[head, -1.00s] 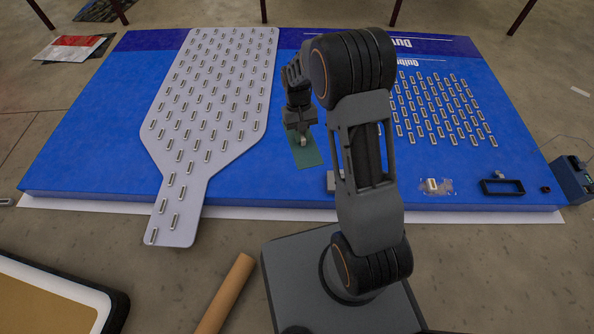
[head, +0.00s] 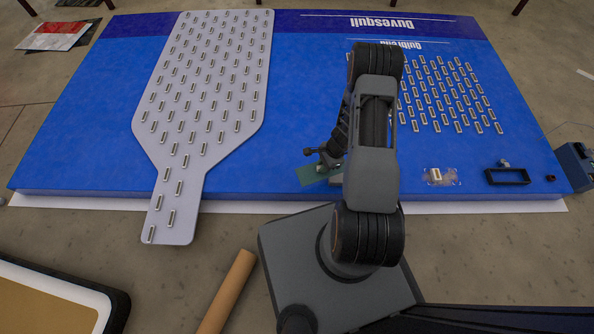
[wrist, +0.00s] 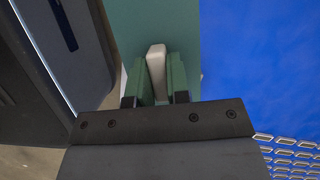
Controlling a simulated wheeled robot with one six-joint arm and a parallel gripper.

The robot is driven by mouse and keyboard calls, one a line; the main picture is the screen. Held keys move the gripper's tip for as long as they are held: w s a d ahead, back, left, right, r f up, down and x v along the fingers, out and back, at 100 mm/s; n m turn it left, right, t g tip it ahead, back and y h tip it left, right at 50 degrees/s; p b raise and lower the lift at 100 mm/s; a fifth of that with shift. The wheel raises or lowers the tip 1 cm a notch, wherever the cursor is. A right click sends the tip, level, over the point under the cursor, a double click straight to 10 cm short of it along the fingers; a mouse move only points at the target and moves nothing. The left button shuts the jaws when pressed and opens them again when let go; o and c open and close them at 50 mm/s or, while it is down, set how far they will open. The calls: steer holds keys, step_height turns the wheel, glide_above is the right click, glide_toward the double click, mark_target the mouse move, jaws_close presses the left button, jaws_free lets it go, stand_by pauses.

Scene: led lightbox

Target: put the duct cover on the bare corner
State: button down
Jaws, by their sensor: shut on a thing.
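My gripper (head: 322,160) is low over the front middle of the blue panel (head: 90,150), partly behind my arm in the head view. In the wrist view my gripper (wrist: 158,82) is shut on a pale upright tab (wrist: 157,70) standing against a flat green plate (wrist: 180,25). The green plate (head: 314,174) lies below the fingers in the head view; whether it touches the panel is unclear. I cannot tell for certain whether this plate is the duct cover. No corner clearly shows as the bare one.
A grey bottle-shaped board (head: 215,130) with rows of small LED modules covers the panel's left part. More modules (head: 440,95) are at the right. A cardboard tube (head: 228,290) lies in front.

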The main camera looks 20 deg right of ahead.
steer(key=w+a+f+b, duration=0.2)
steer(key=w+a+f, duration=0.1)
steer(key=f, duration=0.1)
steer(key=w+a+f+b, duration=0.2)
steer(key=w+a+f, duration=0.2)
steer(key=shift+w+a+b, duration=0.2)
steer(key=shift+b, duration=0.15)
steer(key=shift+w+a+f, duration=0.1)
steer(key=shift+f, duration=0.05)
steer(key=shift+w+a+f+b, duration=0.15)
steer(key=shift+f+b, duration=0.8)
steer(key=shift+f, duration=0.75)
steer(key=shift+f, duration=0.1)
steer(key=c, duration=1.1)
jaws_free()
